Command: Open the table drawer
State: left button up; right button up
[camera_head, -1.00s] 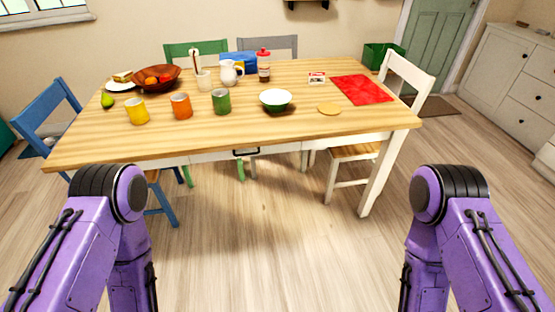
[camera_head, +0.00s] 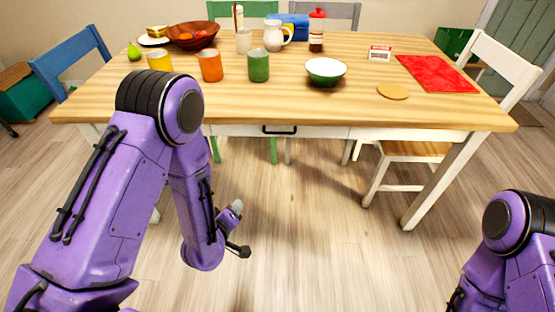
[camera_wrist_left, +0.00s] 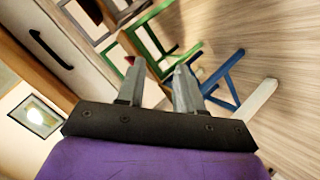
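The wooden table (camera_head: 300,105) has a white drawer front (camera_head: 325,132) under its near edge, with a black bar handle (camera_head: 280,130). The drawer looks shut. In the left wrist view the handle (camera_wrist_left: 50,50) shows at upper left, apart from my fingers. My left gripper (camera_head: 237,230) is low in front of the table, below and to the left of the handle. In the left wrist view its two fingers (camera_wrist_left: 159,82) stand apart with nothing between them. My right gripper is out of view; only part of the right arm shows at lower right.
Cups, a green bowl (camera_head: 325,72), a brown bowl (camera_head: 193,35) and a red mat (camera_head: 436,73) are on the tabletop. A blue chair (camera_head: 72,62) stands at the left, a white chair (camera_head: 500,66) at the right. The floor before the drawer is clear.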

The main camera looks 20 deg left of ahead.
pick_arm(q)
jog(key=w+d+r+n+t+h+b, duration=0.2)
jog(key=w+d+r+t+b, duration=0.1)
jog(key=w, duration=0.8)
jog(key=w+d+r+n+t+h+b, duration=0.1)
jog(key=w+r+t+b, duration=0.4)
jog(key=w, duration=0.6)
notch_tip(320, 180, up, 2)
jog(key=d+n+b, duration=0.1)
jog(key=d+b, duration=0.1)
jog(key=shift+w+r+h+b, duration=0.2)
jog(key=shift+h+b, duration=0.2)
grip_shut()
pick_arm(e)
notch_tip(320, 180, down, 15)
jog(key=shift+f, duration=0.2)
pick_arm(q)
jog(key=shift+d, duration=0.1)
